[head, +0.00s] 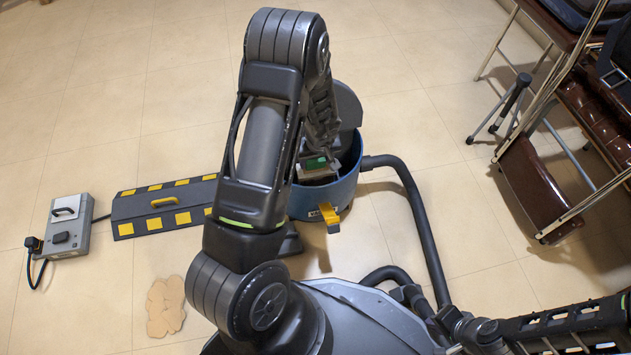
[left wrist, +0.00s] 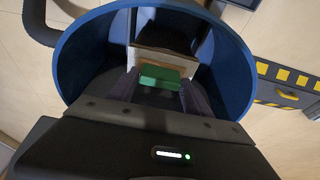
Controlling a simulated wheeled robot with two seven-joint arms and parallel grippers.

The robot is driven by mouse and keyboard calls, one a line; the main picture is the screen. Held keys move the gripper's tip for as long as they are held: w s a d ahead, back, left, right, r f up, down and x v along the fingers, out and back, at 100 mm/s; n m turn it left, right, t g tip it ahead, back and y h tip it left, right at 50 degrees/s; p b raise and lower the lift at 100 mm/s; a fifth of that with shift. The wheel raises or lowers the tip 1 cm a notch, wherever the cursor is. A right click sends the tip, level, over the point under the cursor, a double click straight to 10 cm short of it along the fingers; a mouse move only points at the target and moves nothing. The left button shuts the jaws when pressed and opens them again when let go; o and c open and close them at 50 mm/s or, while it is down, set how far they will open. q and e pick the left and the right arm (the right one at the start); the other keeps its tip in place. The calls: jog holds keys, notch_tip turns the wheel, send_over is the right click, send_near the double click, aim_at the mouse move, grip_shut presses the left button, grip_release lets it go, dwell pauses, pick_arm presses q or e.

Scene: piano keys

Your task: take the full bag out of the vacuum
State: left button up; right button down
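The vacuum (head: 343,193) is a blue round canister with its top open and a yellow latch (head: 329,214) on its front. It also shows in the left wrist view (left wrist: 68,62). Inside it is a pale bag (left wrist: 158,63) with a green tab (left wrist: 160,77) on its near face; the tab also shows in the head view (head: 316,163). My left gripper (left wrist: 160,88) reaches into the canister, with one finger on each side of the green tab. Whether the fingers press on it I cannot tell. My right arm enters at the lower right; its gripper is out of view.
A dark grey lid (head: 348,106) stands behind the canister. A black hose (head: 411,195) curves down its right side. A black-and-yellow ramp (head: 165,208) and a grey box (head: 68,228) lie left. Chairs (head: 545,185) stand right. Brown patches (head: 165,306) lie on open floor.

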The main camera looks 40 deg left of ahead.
pick_arm(q)
grip_shut()
dwell(0.4)
notch_tip(320, 180, up, 10)
jog(key=p, duration=0.6)
dwell(0.6)
